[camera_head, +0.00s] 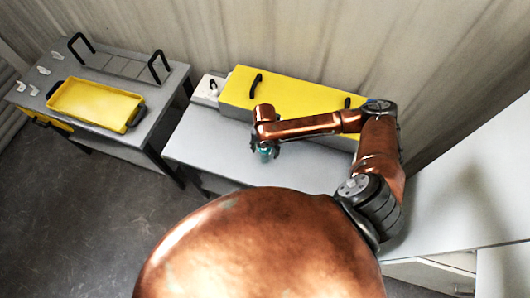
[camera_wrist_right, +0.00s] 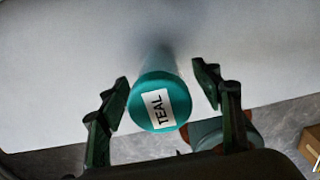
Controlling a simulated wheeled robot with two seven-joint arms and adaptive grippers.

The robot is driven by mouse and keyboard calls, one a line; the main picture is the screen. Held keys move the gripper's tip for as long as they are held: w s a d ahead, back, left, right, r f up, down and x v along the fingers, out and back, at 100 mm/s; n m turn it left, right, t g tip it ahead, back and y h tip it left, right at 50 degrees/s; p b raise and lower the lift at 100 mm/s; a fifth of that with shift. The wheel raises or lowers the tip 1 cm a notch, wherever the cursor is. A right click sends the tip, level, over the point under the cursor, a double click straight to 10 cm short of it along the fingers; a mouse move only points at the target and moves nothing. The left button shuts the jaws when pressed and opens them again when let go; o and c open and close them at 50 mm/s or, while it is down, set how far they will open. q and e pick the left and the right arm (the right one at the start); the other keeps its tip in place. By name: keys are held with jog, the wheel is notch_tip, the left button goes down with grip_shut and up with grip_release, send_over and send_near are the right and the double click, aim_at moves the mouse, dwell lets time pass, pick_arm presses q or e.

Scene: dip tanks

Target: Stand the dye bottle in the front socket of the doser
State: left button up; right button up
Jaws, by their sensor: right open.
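A teal bottle (camera_wrist_right: 160,102) with a white "TEAL" label on its cap stands between the fingers of my right gripper (camera_wrist_right: 163,95) in the right wrist view. The fingers are open, with a gap on both sides of the cap. In the head view my right gripper (camera_head: 265,145) is over the pale table, and a bit of the teal bottle (camera_head: 266,154) shows at it. I cannot make out the doser or its front socket for sure. My left gripper is not in view.
A yellow box with black handles (camera_head: 282,93) stands along the table's back, beside a small white unit (camera_head: 209,88). The pale table (camera_head: 205,141) is clear in front. Left, another table holds a yellow tray (camera_head: 97,104). A greyish round thing (camera_wrist_right: 207,132) is partly hidden behind a finger.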

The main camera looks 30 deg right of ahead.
jog(key=shift+c, duration=0.6)
jog(key=c, duration=1.3)
jog(key=shift+c, duration=0.7)
jog(key=shift+r, duration=0.15)
